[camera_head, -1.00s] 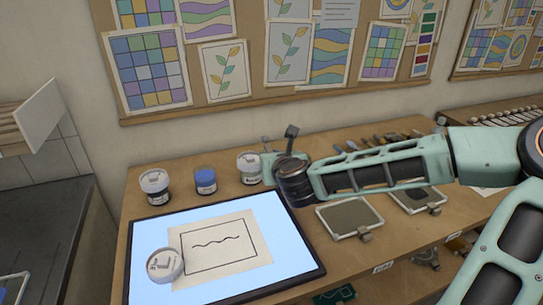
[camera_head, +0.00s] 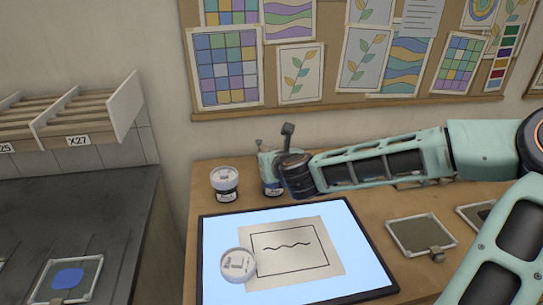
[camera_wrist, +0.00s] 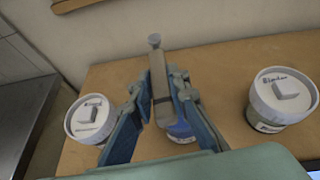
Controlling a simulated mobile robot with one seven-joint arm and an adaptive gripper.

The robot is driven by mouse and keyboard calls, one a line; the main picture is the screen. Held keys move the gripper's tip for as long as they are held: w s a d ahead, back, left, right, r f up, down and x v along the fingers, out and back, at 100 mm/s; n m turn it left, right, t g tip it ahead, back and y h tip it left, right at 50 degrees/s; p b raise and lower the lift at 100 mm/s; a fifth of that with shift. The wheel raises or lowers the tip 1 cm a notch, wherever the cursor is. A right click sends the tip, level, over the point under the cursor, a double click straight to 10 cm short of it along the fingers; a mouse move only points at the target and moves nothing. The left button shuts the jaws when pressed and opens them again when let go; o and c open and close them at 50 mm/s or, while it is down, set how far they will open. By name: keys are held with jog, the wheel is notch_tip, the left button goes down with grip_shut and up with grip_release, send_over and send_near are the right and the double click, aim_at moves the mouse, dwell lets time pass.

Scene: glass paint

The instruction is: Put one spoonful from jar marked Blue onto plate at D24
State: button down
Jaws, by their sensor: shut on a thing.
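The open blue jar (camera_head: 271,188) stands on the wooden table, partly covered by my gripper in the head view. In the wrist view its blue contents (camera_wrist: 180,131) show below the fingers. My gripper (camera_wrist: 160,97) is shut on a grey spoon-like tool (camera_wrist: 158,70), held upright with its knob end up. The tool's low end is over or in the jar; I cannot tell which. A loose white lid (camera_head: 238,265) lies on the lit panel. A framed plate with a blue patch (camera_head: 68,278) lies on the dark counter. No D24 mark is readable.
A white-lidded jar (camera_head: 225,184) stands left of the blue one; a jar marked Binder (camera_wrist: 284,98) stands to the right. The lit panel (camera_head: 360,270) holds a paper drawing. Framed plates (camera_head: 420,235) lie on the right. A rack labelled X27 (camera_head: 78,141) stands at the left.

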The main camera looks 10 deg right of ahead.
jog(key=shift+w+a+r+n+g+y+p, duration=0.1)
jog(key=shift+w+r+n+g+y+p, duration=0.2)
jog(key=shift+r+n+g+y+p, duration=0.45)
jog(key=shift+w+a+r+n+g+y+p, duration=0.1)
jog(key=shift+w+a+n+g+y+p, duration=0.2)
jog(key=shift+n, duration=0.35)
jog(key=shift+a+r+n+g+h+p, duration=0.1)
jog(key=shift+a+n+p, duration=0.15)
jog(key=shift+n+p, duration=0.25)
jog(key=s+d+r+n+g+p, duration=0.5)
jog(key=d+r+n+p, duration=0.4)
jog(key=n+p, duration=0.6)
notch_tip(320, 180, down, 9)
jog(key=a+n+b, duration=0.2)
jog(key=b, duration=0.7)
jog(key=shift+w+a+r+h, duration=0.15)
jog(key=shift+w+a+h, duration=0.05)
jog(key=shift+w+h, duration=0.25)
jog(key=shift+r, duration=0.15)
